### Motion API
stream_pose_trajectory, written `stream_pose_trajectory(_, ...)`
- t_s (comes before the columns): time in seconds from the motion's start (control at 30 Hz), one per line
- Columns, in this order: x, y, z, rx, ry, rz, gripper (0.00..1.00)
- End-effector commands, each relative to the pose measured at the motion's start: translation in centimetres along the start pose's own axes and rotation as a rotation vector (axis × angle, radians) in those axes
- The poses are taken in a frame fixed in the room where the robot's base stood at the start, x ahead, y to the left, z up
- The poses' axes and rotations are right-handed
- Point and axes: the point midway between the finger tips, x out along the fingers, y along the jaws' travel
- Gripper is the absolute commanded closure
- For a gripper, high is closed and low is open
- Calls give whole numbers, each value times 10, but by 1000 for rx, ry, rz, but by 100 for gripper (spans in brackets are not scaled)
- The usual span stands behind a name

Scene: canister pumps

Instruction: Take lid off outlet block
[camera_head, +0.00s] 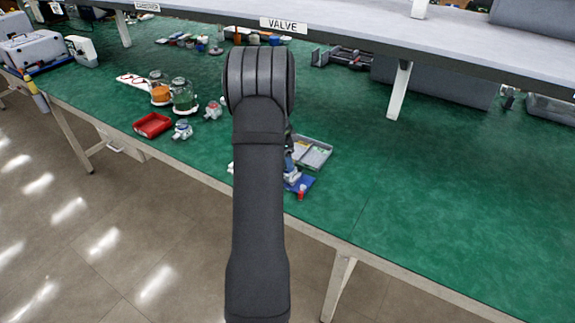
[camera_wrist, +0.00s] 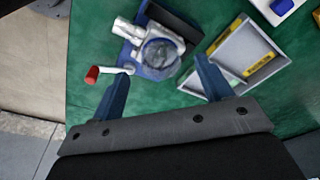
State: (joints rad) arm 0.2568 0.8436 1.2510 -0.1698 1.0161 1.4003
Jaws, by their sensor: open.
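In the wrist view, a grey-white block (camera_wrist: 128,30) with a round, glassy grey part (camera_wrist: 160,54) sits on a blue base (camera_wrist: 150,73). I take it for the outlet block; I cannot tell which part is the lid. My gripper (camera_wrist: 162,67) is open, with its blue fingers apart on either side of the round part in the picture. Nothing is held between them. I cannot tell the height of the fingertips above it. In the head view, my arm hides most of this spot; the blue base (camera_head: 306,182) shows to its right.
A red-capped piece (camera_wrist: 92,75) lies left of the block. A grey tray (camera_wrist: 208,62) with yellow-labelled compartments is close on the right. In the head view, a red tray (camera_head: 152,125) and glass canisters (camera_head: 183,96) stand left. The green bench (camera_head: 440,190) is clear at right.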

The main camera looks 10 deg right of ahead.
Motion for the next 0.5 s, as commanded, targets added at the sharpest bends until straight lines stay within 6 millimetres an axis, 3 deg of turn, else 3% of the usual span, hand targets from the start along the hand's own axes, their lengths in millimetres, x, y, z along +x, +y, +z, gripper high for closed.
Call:
stream_pose_trajectory(0.1,13,0,-1,0,-1,-1,28)
stream_pose_trajectory(0.37,15,-1,-1,0,-1,-2,28)
stream_pose_trajectory(0.5,15,-1,-1,0,-1,-2,54)
